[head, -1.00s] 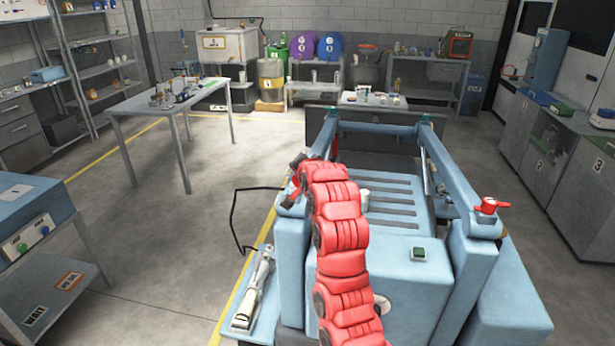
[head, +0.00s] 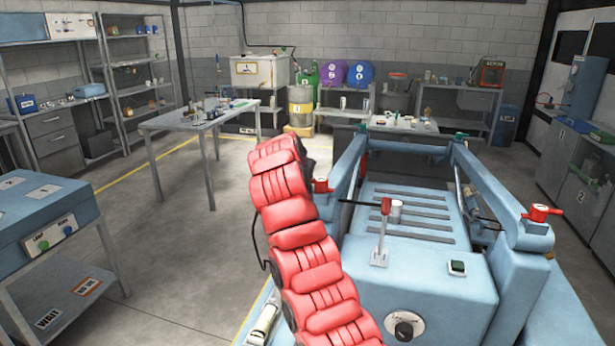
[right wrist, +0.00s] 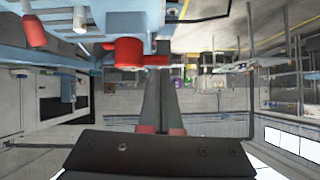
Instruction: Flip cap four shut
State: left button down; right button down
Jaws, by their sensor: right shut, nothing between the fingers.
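I cannot pick out a cap marked four in either view. In the head view a red arm of mine, most likely the right, rises from the bottom and leans left; its gripper is mostly hidden behind its links. In the right wrist view my right gripper (right wrist: 162,65) is shut and empty, its dark fingers together. It shows close to a red knob (right wrist: 129,52) on a blue frame; I cannot tell if they touch. My left gripper is in neither view.
A blue machine (head: 440,275) with a red-handled lever (head: 386,206) and a red valve (head: 540,213) fills the right. A grey table (head: 178,122) stands left. The floor between is clear.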

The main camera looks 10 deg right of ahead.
jog(key=shift+w+a+f, duration=0.1)
jog(key=shift+a+f, duration=0.05)
jog(key=shift+f, duration=0.1)
dwell(0.6)
